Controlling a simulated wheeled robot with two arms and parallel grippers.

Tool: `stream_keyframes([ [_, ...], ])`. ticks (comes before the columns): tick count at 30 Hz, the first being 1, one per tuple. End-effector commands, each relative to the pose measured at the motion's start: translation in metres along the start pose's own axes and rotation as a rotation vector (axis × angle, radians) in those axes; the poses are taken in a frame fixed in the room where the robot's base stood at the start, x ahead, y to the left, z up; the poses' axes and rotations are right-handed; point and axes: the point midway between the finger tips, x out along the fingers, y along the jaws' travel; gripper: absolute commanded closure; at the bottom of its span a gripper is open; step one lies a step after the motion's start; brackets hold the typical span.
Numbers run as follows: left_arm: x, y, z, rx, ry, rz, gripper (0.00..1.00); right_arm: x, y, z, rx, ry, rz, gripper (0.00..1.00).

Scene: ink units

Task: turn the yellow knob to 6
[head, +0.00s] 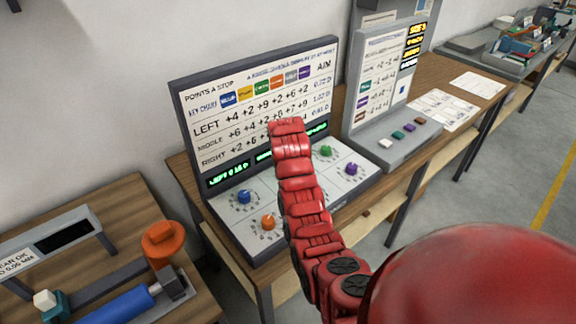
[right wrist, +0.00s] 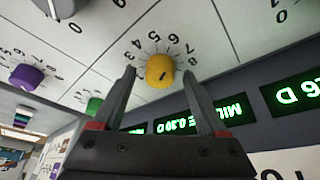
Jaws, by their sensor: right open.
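The yellow knob (right wrist: 160,70) sits on a pale panel with numbers around it, seen in the right wrist view. A dark mark shows on its face, but I cannot tell which number it points to. My right gripper (right wrist: 158,77) is open, with one finger on each side of the knob in this view; I cannot tell whether either touches it. In the head view my red right arm reaches over the control panel (head: 243,223) and hides the yellow knob and the gripper. My left gripper is not in view.
The panel also bears a blue knob (head: 244,196), an orange knob (head: 268,222), a green knob (head: 326,151) and a purple knob (head: 351,169). Green displays (right wrist: 183,119) lie close by the fingers. A second console (head: 385,90) stands to the right.

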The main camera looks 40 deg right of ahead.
Motion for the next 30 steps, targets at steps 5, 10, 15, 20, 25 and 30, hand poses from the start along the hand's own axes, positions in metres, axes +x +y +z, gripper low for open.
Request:
stream_keyframes([
  [5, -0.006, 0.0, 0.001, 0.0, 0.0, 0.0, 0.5, -0.014, -0.001, -0.002, 0.001, 0.009, -0.002, 0.25],
  [10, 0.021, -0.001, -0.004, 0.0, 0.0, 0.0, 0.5, -0.053, 0.0, -0.005, 0.0, 0.002, -0.001, 0.25],
  [15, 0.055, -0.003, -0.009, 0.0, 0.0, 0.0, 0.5, -0.082, 0.0, -0.005, 0.001, 0.001, -0.001, 0.25],
  [20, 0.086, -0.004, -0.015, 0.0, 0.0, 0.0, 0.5, -0.108, 0.0, -0.004, 0.001, -0.002, -0.002, 0.25],
  [25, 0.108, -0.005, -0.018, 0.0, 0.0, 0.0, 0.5, -0.137, -0.001, -0.003, 0.002, 0.001, -0.004, 0.25],
  [30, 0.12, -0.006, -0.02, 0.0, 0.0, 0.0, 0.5, -0.158, -0.001, -0.002, 0.001, 0.001, -0.002, 0.25],
])
